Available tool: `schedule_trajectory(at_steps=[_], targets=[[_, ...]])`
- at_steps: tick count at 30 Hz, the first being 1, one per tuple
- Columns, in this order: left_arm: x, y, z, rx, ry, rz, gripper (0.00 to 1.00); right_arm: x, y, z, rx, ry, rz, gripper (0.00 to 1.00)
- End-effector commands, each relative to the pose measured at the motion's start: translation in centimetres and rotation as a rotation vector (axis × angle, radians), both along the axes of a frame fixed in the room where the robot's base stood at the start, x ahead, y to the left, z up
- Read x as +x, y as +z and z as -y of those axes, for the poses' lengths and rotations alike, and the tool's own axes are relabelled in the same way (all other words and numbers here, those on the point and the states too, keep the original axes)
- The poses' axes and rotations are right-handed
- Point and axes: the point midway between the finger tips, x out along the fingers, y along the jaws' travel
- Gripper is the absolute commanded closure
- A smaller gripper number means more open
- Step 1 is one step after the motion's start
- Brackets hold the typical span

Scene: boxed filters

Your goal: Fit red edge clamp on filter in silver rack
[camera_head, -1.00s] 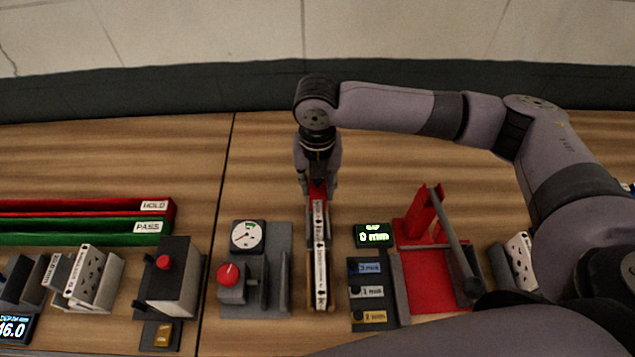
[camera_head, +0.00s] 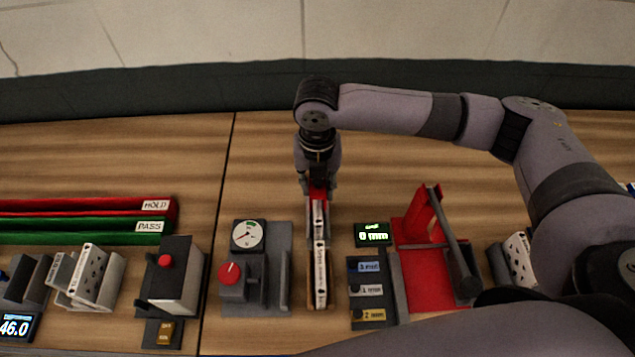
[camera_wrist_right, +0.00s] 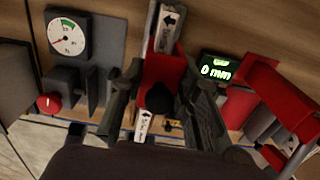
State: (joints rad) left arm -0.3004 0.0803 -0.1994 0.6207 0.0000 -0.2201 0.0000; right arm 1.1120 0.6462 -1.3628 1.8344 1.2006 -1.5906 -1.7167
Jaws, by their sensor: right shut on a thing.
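My right gripper (camera_head: 318,187) is shut on the red clamp (camera_head: 319,195), which sits at the far end of a long narrow filter (camera_head: 319,260). The filter has a pale edge with arrow labels and tan sides. In the right wrist view the red clamp (camera_wrist_right: 163,75) lies between the dark fingers (camera_wrist_right: 155,95), with a labelled pale strip (camera_wrist_right: 166,30) beyond it. The fingers hide where the clamp meets the filter, so I cannot tell how fully it is seated. I cannot clearly make out a silver rack under the filter. My left gripper is not in view.
A gauge stand (camera_head: 248,236) with a red knob (camera_head: 230,272) is close left of the filter. A green 0 mm display (camera_head: 373,234), labelled blocks (camera_head: 367,290) and a red stand (camera_head: 422,225) are on the right.

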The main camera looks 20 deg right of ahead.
Motion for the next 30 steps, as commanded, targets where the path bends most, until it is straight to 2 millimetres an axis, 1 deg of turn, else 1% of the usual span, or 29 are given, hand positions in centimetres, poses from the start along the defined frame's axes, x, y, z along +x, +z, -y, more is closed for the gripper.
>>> schedule_trajectory(at_steps=[16,30], targets=[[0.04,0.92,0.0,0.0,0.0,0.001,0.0,-0.04,0.09,-0.02,0.0,0.0,-0.001,1.0],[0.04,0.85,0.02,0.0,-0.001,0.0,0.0,-0.03,-0.09,-0.02,0.0,0.0,0.0,1.0]])
